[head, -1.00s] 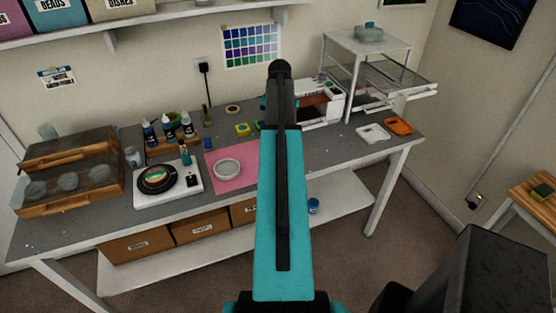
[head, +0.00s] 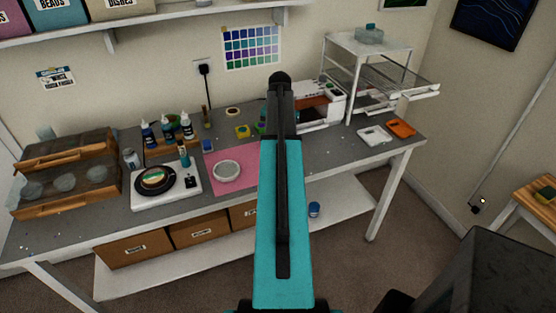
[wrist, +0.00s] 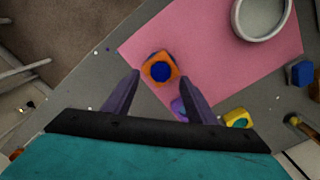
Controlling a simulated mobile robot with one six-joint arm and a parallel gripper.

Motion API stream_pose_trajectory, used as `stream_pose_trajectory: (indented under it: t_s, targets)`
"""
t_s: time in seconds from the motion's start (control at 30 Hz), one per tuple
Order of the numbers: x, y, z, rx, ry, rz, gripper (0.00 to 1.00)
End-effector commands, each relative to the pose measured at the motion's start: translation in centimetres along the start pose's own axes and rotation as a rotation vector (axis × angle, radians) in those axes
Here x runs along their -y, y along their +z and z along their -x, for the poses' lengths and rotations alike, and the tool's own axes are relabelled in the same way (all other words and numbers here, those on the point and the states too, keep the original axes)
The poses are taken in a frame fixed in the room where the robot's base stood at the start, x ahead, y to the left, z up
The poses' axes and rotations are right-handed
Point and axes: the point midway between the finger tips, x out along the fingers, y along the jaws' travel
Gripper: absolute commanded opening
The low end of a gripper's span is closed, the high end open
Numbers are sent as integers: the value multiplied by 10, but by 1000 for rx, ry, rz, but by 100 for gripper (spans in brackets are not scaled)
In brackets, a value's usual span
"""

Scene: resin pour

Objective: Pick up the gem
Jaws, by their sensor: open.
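In the wrist view an orange block with a dark blue round centre (wrist: 160,70) sits at the corner of the pink mat (wrist: 205,45). A small purple piece (wrist: 178,108) lies near it, partly hidden by the right finger. I cannot tell for sure which of these is the gem. My gripper (wrist: 160,74) is open and empty, its two purple-grey fingers on either side of the orange block in the picture. Their height above it is unclear. In the head view my arm hides the gripper and these pieces.
A yellow block (wrist: 236,118) and a blue block (wrist: 300,73) stand nearby. A pale round dish (head: 227,171) rests on the mat. Left are a white scale (head: 166,187), bottles (head: 188,129) and a wooden rack (head: 70,180). A white machine (head: 320,112) stands at the back right.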

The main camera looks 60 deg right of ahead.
Motion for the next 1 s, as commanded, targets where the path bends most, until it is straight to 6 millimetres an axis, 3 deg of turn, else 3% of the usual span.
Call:
stream_pose_trajectory:
  t_s: [0.4,1.0]
  targets:
    - [2,-1,-41,1,0,-1,51]
    - [1,0,-48,5,2,-2,51]
